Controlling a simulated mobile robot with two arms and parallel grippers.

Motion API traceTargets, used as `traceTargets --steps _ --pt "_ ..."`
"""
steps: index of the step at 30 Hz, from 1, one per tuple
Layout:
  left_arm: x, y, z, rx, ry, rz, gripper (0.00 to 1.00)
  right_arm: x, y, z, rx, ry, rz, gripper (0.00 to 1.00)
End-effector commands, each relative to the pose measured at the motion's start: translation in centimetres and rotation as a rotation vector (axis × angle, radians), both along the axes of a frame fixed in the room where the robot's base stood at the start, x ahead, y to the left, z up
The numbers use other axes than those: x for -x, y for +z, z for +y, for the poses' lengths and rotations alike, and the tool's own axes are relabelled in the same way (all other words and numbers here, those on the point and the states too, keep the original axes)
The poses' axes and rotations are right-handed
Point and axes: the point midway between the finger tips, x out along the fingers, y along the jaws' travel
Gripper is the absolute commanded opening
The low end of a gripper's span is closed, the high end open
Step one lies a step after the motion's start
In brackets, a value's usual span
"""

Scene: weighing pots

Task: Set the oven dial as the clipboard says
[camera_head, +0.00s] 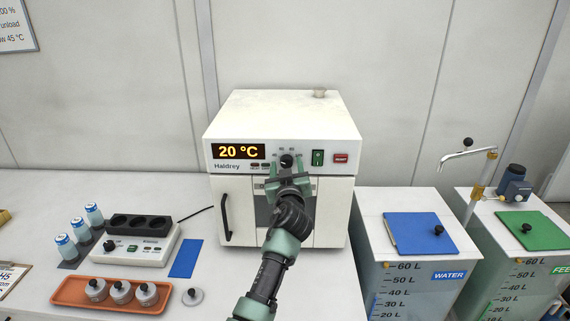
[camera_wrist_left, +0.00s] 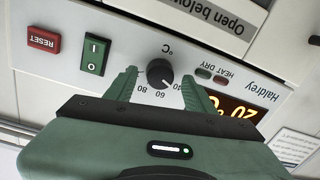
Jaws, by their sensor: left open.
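The white Haldrey oven (camera_head: 282,117) stands on the bench, and its display (camera_head: 238,152) reads 20 °C. Its round black dial (camera_wrist_left: 160,73) sits on the front panel, with 80, 60 and part of 40 legible around it. I cannot read the dial's exact setting. My left gripper (camera_wrist_left: 159,76) is open, with one green finger on each side of the dial; I cannot tell whether they touch it. The head view shows my left gripper (camera_head: 286,166) in front of the dial. The clipboard (camera_head: 12,279) is cut off at the left edge; only "45" is legible. My right gripper is out of view.
A green switch (camera_head: 318,157) and red RESET button (camera_head: 341,158) sit right of the dial. The oven door handle (camera_head: 226,208) is below left. An orange tray (camera_head: 70,292) with lidded pots and a white device (camera_head: 140,247) stand left. Water tank (camera_head: 410,270) stands right.

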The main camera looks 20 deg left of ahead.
Motion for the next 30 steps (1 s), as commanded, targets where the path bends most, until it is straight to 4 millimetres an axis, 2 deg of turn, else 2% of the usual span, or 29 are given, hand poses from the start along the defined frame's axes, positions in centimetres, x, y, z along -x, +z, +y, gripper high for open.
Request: traceTargets --steps 4,5,10,20,30 --pt "0.0 0.0 0.0 0.000 0.000 0.001 0.54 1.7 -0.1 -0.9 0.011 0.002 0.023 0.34" --pt "0.0 0.0 0.0 0.000 0.000 0.001 0.49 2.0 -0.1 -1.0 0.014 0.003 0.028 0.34" --pt "0.0 0.0 0.0 0.000 0.000 0.000 0.01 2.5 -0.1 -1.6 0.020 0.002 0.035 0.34" --pt "0.0 -0.1 0.0 -0.031 0.001 0.008 0.00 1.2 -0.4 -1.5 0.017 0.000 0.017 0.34" --pt "0.0 -0.2 0.0 -0.235 0.001 0.065 0.00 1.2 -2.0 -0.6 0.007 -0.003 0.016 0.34"
